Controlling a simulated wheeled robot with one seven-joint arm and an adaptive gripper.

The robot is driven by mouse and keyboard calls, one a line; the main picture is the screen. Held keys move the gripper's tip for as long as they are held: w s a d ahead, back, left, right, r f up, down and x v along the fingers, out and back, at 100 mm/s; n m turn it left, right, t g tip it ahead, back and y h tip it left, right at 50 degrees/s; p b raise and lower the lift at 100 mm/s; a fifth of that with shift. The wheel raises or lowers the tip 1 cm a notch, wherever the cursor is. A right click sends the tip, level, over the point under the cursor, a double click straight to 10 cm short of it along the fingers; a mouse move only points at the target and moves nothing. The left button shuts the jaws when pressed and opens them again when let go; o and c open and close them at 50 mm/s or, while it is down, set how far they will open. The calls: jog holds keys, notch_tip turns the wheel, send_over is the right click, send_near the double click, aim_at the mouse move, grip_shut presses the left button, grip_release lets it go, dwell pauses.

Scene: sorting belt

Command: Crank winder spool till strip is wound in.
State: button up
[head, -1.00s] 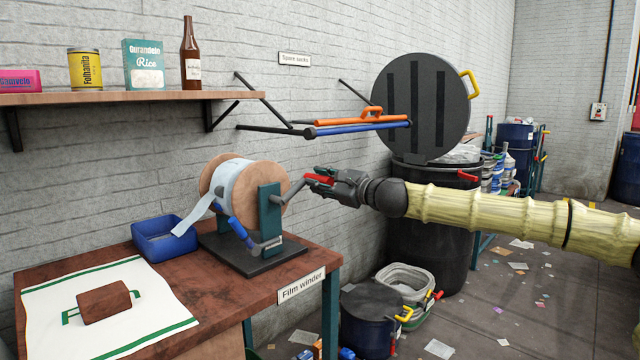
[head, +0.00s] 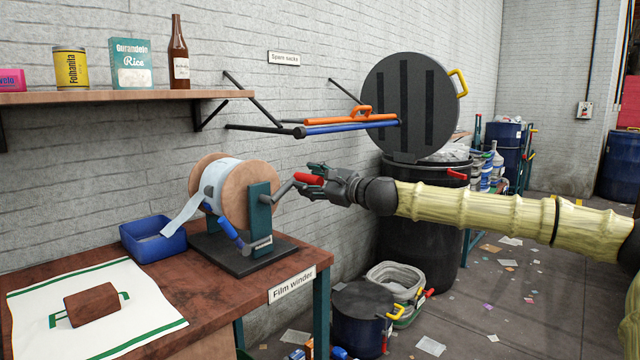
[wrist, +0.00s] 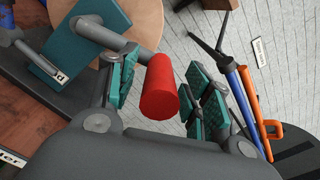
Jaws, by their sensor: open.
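The film winder stands on the brown table. Its wooden spool (head: 252,188) sits in a teal bracket (head: 260,215) on a dark base plate (head: 240,255). A pale translucent strip (head: 190,208) hangs from the spool toward the left. A grey crank arm (head: 282,190) ends in a red handle (wrist: 161,87). My gripper (head: 312,179) is at the handle. In the wrist view its teal-padded jaws (wrist: 160,90) are open, with the red handle between them and a gap on the right side. A blue part (head: 224,228) is mounted low on the bracket.
A blue tray (head: 152,240) sits left of the winder, under the strip's end. A white cloth (head: 150,300) with a brown block (head: 92,304) lies at front left. Wall rails hold orange and blue bars (head: 350,128). A black barrel (head: 420,235) stands behind my arm.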

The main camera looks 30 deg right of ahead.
jog(key=v, duration=1.1)
jog(key=shift+s+d, duration=0.15)
jog(key=shift+s, duration=0.2)
dwell(0.6)
jog(key=shift+f, duration=0.1)
dwell(1.1)
jog(key=w+d+f+n+h+p, duration=0.45)
jog(key=n+h+p, duration=0.2)
jog(key=n, duration=0.25)
jog(key=s+a+r+n+y+p, duration=0.1)
jog(key=n+y+p, duration=0.1)
jog(key=n, duration=0.4)
jog(key=s+a+r+n+y+p, duration=0.1)
jog(key=a+r+n+y+p, duration=0.1)
jog(key=n, duration=0.4)
jog(key=a+r+n+y+p, duration=0.1)
jog(key=a+n+y+p, duration=0.1)
jog(key=n, duration=0.4)
jog(key=shift+s+a+r+y+p, duration=0.1)
jog(key=shift+s+r+y+p, duration=0.25)
jog(key=shift+p, duration=0.25)
jog(key=x, duration=1)
jog(key=shift+w+p, duration=0.3)
